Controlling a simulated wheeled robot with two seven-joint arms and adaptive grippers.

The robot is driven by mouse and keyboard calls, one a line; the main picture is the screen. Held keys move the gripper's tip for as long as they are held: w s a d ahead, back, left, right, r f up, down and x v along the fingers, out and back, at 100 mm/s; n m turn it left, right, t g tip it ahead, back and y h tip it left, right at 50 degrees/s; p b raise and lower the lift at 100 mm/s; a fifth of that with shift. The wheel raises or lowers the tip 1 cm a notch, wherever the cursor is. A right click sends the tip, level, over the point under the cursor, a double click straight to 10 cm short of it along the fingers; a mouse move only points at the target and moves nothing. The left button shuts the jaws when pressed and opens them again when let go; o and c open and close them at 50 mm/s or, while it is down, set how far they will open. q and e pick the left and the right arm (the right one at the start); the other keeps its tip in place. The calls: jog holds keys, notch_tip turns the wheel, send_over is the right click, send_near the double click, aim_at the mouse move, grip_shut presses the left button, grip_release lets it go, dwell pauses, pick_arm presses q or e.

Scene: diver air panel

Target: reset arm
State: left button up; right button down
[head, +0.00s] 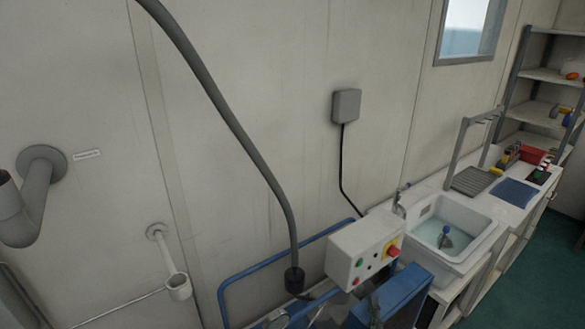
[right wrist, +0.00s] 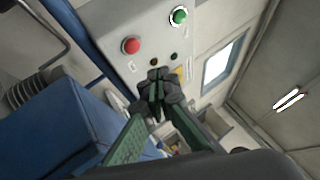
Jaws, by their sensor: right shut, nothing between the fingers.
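My right gripper (right wrist: 157,90) shows in the right wrist view with its dark fingers together and nothing between them. Its fingertips appear in front of the lower edge of a pale control box (right wrist: 112,18), and I cannot tell whether they touch it. The box carries a red button (right wrist: 130,45) and a green button (right wrist: 179,15). In the head view the control box (head: 345,247) has small buttons and a red knob on yellow (head: 393,251). My left gripper is not in view.
A blue cabinet (head: 408,285) stands below the box, with a blue rail (head: 255,268) behind. A sink (head: 463,222) and a white counter lie to the right, with shelves (head: 548,75) beyond. A thick grey hose (head: 235,125) hangs before the wall.

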jog(key=s+a+f+n+g+y, duration=0.3)
jog(key=s+f+n+g, duration=0.25)
jog(key=f+n, duration=0.2)
jog(key=s+a+f+n+g+y, duration=0.3)
jog(key=s+f+n+g+y, duration=0.1)
jog(key=s+f+n, duration=0.4)
jog(key=s+d+f+n+g+h, duration=0.2)
jog(key=s+d+g, duration=0.15)
jog(key=s, duration=0.45)
jog(key=s+d+f+n+g+h, duration=0.2)
jog(key=s+d+g, duration=0.15)
jog(key=s, duration=0.45)
jog(key=s+d+f+n+g+h, duration=0.2)
jog(key=s+d+f+n+g, duration=0.15)
jog(key=s, duration=0.45)
notch_tip(320, 180, down, 30)
jog(key=s+a+y, duration=0.1)
jog(key=s, duration=0.2)
jog(key=s+f+g, duration=0.1)
jog(key=s+f, duration=1.4)
jog(key=s, duration=0.3)
jog(key=shift+s+f+g, duration=0.3)
jog(key=shift+f, duration=0.05)
